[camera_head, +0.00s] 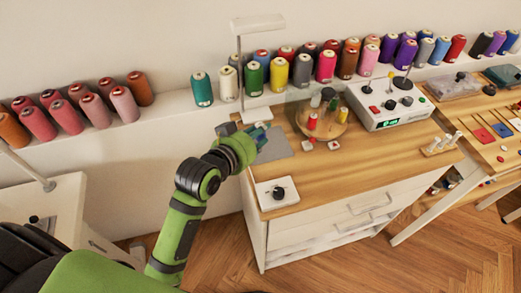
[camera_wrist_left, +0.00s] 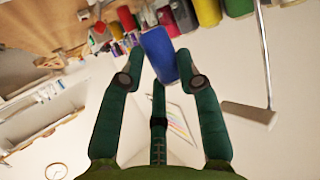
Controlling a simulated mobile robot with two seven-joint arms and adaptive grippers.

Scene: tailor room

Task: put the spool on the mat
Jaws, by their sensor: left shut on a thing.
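The grey mat (camera_head: 276,148) lies flat on the left part of the wooden cabinet top. My left gripper (camera_head: 262,133) is over the mat's back-left part in the head view and covers some of it. In the left wrist view its dark green fingers (camera_wrist_left: 158,66) are shut on a blue spool (camera_wrist_left: 158,50), which sits between the fingertips. In the head view the spool is too small and too covered by the gripper to make out clearly. I cannot tell whether it touches the mat. My right gripper is not in view.
A white lamp (camera_head: 257,24) stands just behind the mat. A white box with a black knob (camera_head: 278,192) sits in front. A round wooden stand (camera_head: 321,124) with small spools is to the right, beside a white control box (camera_head: 390,105). Several thread cones line the back ledge.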

